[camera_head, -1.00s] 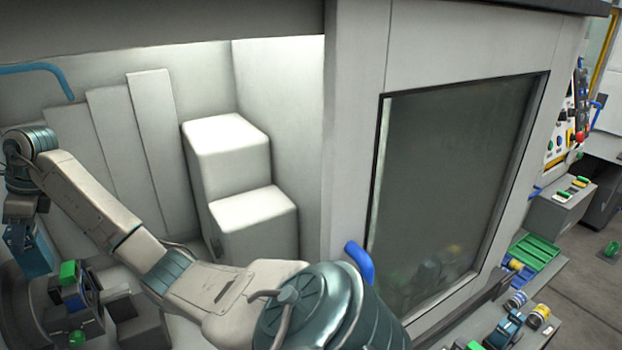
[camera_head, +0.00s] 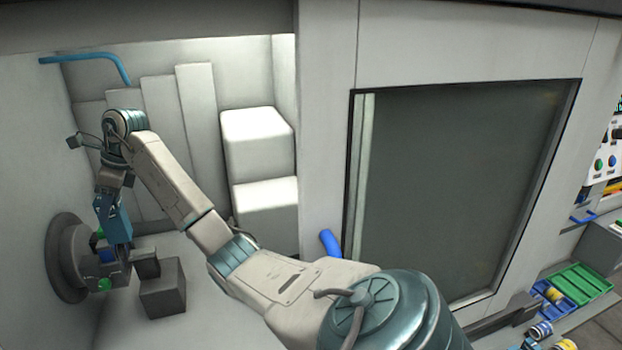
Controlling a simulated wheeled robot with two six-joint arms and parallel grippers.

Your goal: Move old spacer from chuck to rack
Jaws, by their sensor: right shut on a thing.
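My right arm reaches into the machine, and its blue right gripper (camera_head: 116,252) points down at the chuck (camera_head: 62,262) on the left wall. The chuck is a dark grey round plate with grey jaws and green pieces (camera_head: 105,284). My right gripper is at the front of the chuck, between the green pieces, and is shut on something. That fits the old spacer at the chuck, but the gripper and jaws hide it almost wholly. I cannot tell whether the chuck jaws still touch it. My left gripper is out of view.
A dark grey block (camera_head: 163,290) stands just right of the chuck. White stepped blocks (camera_head: 262,150) stand at the back. The windowed door (camera_head: 455,190) has a blue handle (camera_head: 330,243) near my forearm. A green tray (camera_head: 588,284) and yellow-banded rings (camera_head: 540,330) lie outside at lower right.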

